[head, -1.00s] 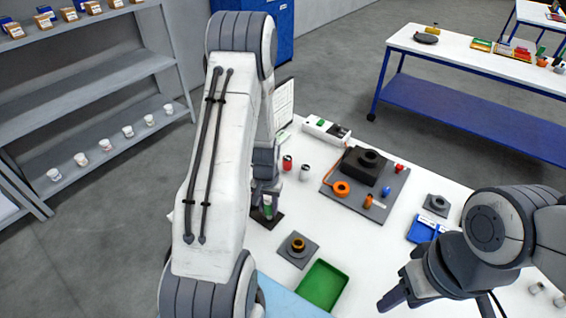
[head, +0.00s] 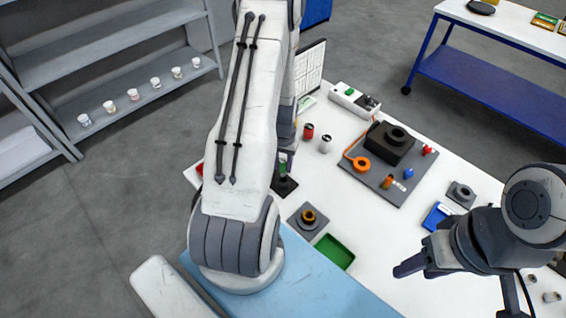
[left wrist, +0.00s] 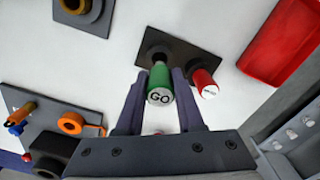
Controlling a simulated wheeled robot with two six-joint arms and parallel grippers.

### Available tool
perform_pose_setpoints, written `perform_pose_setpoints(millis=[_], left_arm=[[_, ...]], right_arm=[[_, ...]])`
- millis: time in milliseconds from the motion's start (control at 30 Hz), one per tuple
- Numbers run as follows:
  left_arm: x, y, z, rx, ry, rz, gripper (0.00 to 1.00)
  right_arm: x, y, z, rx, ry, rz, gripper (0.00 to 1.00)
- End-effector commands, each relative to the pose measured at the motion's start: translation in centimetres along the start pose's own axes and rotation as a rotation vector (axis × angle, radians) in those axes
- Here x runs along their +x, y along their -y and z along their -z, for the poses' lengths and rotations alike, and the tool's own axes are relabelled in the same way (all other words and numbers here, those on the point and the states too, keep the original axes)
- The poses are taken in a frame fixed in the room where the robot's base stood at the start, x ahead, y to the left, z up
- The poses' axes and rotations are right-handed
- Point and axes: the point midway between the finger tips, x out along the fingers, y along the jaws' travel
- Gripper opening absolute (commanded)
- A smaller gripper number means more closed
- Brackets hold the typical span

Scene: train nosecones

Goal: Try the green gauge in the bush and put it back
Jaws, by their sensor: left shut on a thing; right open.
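The green gauge (left wrist: 160,88), marked GO, is between the fingers of my left gripper (left wrist: 160,100), which is shut on it. It is over the black stand (left wrist: 178,48), beside a round hole; I cannot tell whether its lower end is in the hole. The red gauge (left wrist: 203,84) is at the stand just to the right. In the head view the stand (head: 286,187) shows below my left arm. The brass bush (head: 308,216) sits in a grey block (head: 297,225), apart from the gauge. My right gripper (head: 408,268) is open and empty over the table's right side.
A green tray (head: 335,251) lies in front of the bush block. A grey board (head: 388,185) holds a black block and an orange ring. Red and grey cylinders (head: 308,131) stand behind. A blue mat (head: 300,285) covers the front.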

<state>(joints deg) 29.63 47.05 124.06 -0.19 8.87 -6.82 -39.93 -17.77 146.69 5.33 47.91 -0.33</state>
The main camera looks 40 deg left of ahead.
Motion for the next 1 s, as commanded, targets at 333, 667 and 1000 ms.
perform_pose_setpoints(millis=[333, 667, 1000], left_arm=[[2.4, -0.1, 0.0, 0.002, 0.0, 0.0, 0.0], [4.3, -0.1, 0.0, 0.002, 0.0, 0.0, 0.0], [4.8, -0.1, 0.1, 0.002, -0.001, -0.001, 0.0]], right_arm=[[1.9, -0.1, -0.1, 0.003, 0.0, 0.0, 0.5], [3.4, -0.2, -0.2, 0.006, 0.0, 0.0, 0.5], [3.8, -0.3, -0.2, 0.007, 0.0, 0.0, 0.5]])
